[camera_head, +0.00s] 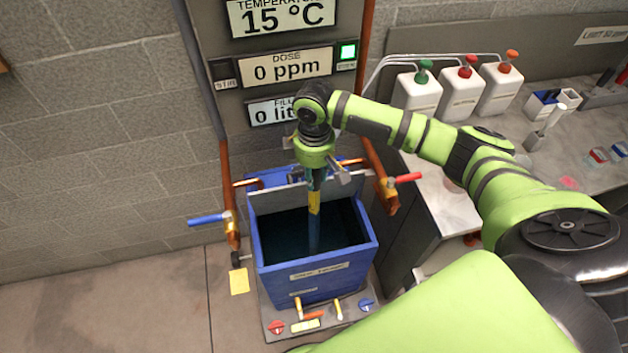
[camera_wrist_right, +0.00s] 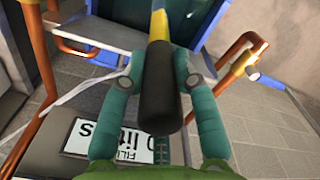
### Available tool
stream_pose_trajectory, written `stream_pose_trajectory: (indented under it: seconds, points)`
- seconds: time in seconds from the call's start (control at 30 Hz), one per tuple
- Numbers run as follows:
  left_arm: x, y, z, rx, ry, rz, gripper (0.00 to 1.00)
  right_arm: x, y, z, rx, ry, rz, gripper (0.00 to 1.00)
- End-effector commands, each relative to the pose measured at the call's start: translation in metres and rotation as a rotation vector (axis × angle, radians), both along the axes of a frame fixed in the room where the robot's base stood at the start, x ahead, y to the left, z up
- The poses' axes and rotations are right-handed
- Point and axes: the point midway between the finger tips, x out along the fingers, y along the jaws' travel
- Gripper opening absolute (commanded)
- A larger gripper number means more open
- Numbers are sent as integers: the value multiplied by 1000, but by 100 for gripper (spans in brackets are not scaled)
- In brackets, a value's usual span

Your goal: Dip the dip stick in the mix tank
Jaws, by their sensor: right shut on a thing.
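The mix tank (camera_head: 312,268) is a blue open-topped box below the panel, dark inside. My right gripper (camera_head: 315,178) is above the tank's opening, pointing down. It is shut on the dip stick (camera_head: 314,203), which hangs roughly upright. The stick's yellow band is near the rim level, and its bluish lower part runs down inside the opening. I cannot tell whether its tip touches the bottom or any liquid. In the right wrist view, the teal fingers of the gripper (camera_wrist_right: 158,82) close on the stick's black handle (camera_wrist_right: 158,100), with yellow beyond it. My left gripper is not in view.
The panel (camera_head: 290,67) behind the tank reads 15 °C and 0 ppm, with a green light. Copper pipes with a blue valve handle (camera_head: 207,219) and a red one (camera_head: 408,177) flank the tank. A counter (camera_head: 446,195) with several white bottles is right.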

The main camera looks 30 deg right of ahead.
Motion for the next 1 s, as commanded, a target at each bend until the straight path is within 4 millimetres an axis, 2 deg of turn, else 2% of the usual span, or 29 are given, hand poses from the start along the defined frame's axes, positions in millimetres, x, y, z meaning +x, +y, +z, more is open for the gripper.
stream_pose_trajectory:
  seconds: [1.0]
  points:
    - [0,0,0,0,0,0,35,1,0,103,1,-3,0,0]
